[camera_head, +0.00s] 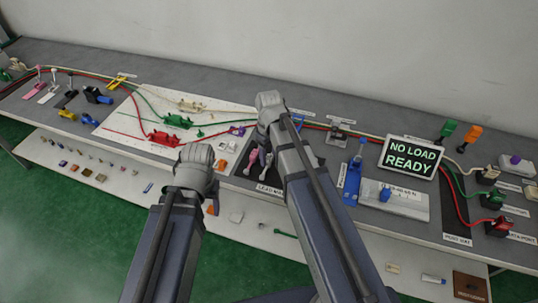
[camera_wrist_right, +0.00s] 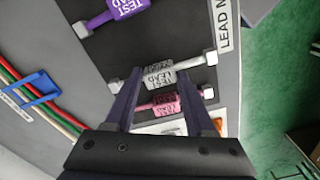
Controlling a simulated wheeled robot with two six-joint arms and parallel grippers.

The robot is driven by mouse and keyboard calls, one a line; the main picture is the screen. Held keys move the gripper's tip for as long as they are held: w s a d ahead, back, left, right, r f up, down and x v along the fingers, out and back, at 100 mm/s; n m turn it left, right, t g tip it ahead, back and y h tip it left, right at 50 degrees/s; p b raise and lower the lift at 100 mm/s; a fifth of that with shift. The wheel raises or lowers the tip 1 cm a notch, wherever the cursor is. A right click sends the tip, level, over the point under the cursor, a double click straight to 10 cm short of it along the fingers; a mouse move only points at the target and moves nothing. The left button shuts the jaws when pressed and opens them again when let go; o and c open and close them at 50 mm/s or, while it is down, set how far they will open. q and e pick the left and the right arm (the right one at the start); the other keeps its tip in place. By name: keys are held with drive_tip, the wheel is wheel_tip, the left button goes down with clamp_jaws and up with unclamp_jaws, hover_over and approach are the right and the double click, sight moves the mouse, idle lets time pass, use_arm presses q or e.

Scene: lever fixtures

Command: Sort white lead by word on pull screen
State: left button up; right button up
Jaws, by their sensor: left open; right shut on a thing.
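The screen (camera_head: 412,157) stands at the right of the bench and reads "NO LOAD READY" in green. My right gripper (camera_wrist_right: 162,92) is shut on the white test lead (camera_wrist_right: 160,73), a grey-white block with "TEST LEAD" on it, in the dark area by the "LEAD M…" label (camera_wrist_right: 222,25). A pink test lead (camera_wrist_right: 166,103) lies close beside it between the finger lines, and a purple test lead (camera_wrist_right: 118,12) lies further off.
A blue-handled fixture (camera_head: 353,172) stands left of the screen. Red and green cables cross a white board (camera_head: 130,112). A lower shelf (camera_head: 90,170) holds small parts.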

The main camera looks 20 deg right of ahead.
drive_tip(key=shift+f, duration=0.3)
drive_tip(key=o, duration=1.6)
drive_tip(key=shift+r, duration=0.15)
drive_tip(key=shift+r+p, duration=3.4)
drive_tip(key=s+a+m, duration=0.1)
drive_tip(key=s+a, duration=0.2)
drive_tip(key=s, duration=0.1)
drive_tip(key=s+a, duration=0.4)
drive_tip(key=s, duration=0.1)
drive_tip(key=s+a+m+h, duration=0.1)
drive_tip(key=s+a, duration=0.2)
drive_tip(key=s, duration=0.2)
drive_tip(key=shift+s+a+m, duration=0.15)
drive_tip(key=shift+a+m, duration=0.1)
drive_tip(key=shift+m, duration=0.05)
